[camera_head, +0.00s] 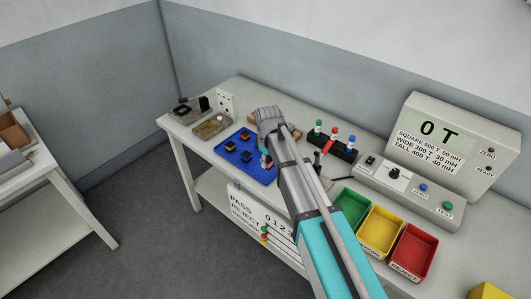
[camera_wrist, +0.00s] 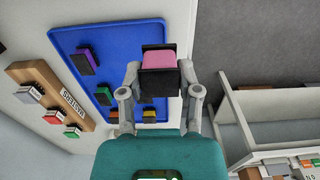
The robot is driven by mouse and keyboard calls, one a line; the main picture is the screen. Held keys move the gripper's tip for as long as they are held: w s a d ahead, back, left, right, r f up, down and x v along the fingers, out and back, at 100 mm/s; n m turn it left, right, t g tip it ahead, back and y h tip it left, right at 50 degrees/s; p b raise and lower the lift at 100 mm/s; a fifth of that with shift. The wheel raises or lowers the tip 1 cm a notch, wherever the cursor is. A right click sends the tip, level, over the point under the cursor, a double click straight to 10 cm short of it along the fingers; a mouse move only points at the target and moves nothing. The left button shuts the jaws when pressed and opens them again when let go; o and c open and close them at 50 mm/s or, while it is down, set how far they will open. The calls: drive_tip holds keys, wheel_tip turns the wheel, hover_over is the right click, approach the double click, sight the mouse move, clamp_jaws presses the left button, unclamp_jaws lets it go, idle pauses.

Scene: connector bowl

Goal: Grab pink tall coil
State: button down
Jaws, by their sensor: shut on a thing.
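The pink tall coil (camera_wrist: 158,58) has a pink winding with black end plates. In the wrist view it sits between the two fingers of my gripper (camera_wrist: 158,80), which is shut on it. The blue tray (camera_wrist: 70,45) lies below the coil in the wrist view. I cannot tell from these views how far the coil is above the tray.
The blue tray (camera_head: 233,167) holds several other coils, including a purple one (camera_wrist: 84,62). A wooden masters board (camera_wrist: 35,78) lies beside it. Green (camera_head: 350,208), yellow (camera_head: 380,229) and red (camera_head: 412,250) bins stand to the right. The table's front edge is close to the tray.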

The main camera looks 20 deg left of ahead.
drive_tip(key=s+d+r+p, duration=0.2)
drive_tip(key=s+d+r, duration=0.1)
drive_tip(key=s, duration=0.2)
drive_tip(key=shift+s+d, duration=0.3)
drive_tip(key=shift+s, duration=0.1)
